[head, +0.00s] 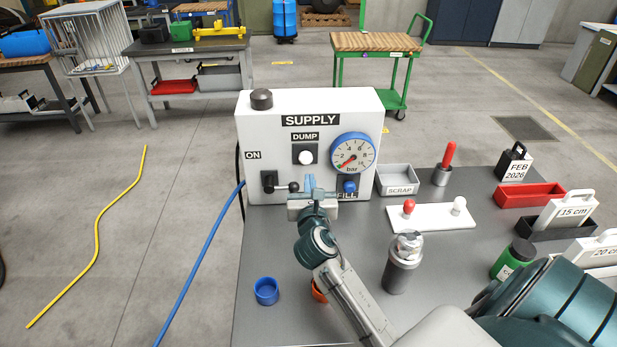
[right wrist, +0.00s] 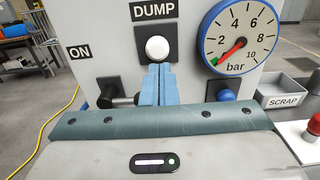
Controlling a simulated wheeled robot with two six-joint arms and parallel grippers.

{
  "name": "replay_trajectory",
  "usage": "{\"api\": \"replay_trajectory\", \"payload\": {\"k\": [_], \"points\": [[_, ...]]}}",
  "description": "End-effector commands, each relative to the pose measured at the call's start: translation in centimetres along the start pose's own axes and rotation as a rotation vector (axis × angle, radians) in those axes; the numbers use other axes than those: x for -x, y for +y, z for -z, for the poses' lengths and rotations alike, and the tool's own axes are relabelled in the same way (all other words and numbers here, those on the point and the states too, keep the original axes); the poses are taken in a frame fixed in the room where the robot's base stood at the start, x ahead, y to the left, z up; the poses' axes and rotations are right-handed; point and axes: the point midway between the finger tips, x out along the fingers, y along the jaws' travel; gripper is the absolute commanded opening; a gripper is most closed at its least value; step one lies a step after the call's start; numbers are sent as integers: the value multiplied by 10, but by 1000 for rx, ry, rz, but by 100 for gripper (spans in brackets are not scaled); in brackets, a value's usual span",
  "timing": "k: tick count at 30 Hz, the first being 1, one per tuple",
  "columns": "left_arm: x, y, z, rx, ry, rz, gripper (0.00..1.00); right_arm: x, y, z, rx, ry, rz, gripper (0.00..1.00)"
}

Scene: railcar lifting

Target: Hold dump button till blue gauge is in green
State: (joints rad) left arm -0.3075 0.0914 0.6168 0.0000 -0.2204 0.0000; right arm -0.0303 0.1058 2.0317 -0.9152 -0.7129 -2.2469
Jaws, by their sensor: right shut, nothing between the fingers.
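The white supply box (head: 260,110) stands on the grey table. Its round white DUMP button (head: 305,157) sits on a dark square plate; it also shows in the right wrist view (right wrist: 157,48). The blue-rimmed gauge (head: 353,152) is right of the button, and in the right wrist view (right wrist: 241,36) its red needle points down left near zero, by a small green mark. My right gripper (head: 310,181) is shut and empty, its blue fingertips (right wrist: 158,68) just below the button in the picture. I cannot tell whether they touch it. My left gripper is not in view.
A black lever (head: 280,186) by ON is left of my fingers, and a blue FILL knob (head: 349,186) is right. A scrap tray (head: 397,179), a white plate with red and white knobs (head: 432,218) and a grey cylinder (head: 402,268) stand to the right.

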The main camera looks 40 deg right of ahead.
Motion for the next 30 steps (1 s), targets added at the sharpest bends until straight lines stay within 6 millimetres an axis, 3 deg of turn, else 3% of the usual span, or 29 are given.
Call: {"api": "replay_trajectory", "payload": {"k": [6,12,30], "points": [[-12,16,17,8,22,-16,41,38,0,2,-4,2,1,0],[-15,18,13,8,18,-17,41,58,0,1,-2,1,1,0],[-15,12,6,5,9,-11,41,61,0,-1,-1,0,1,0]]}}
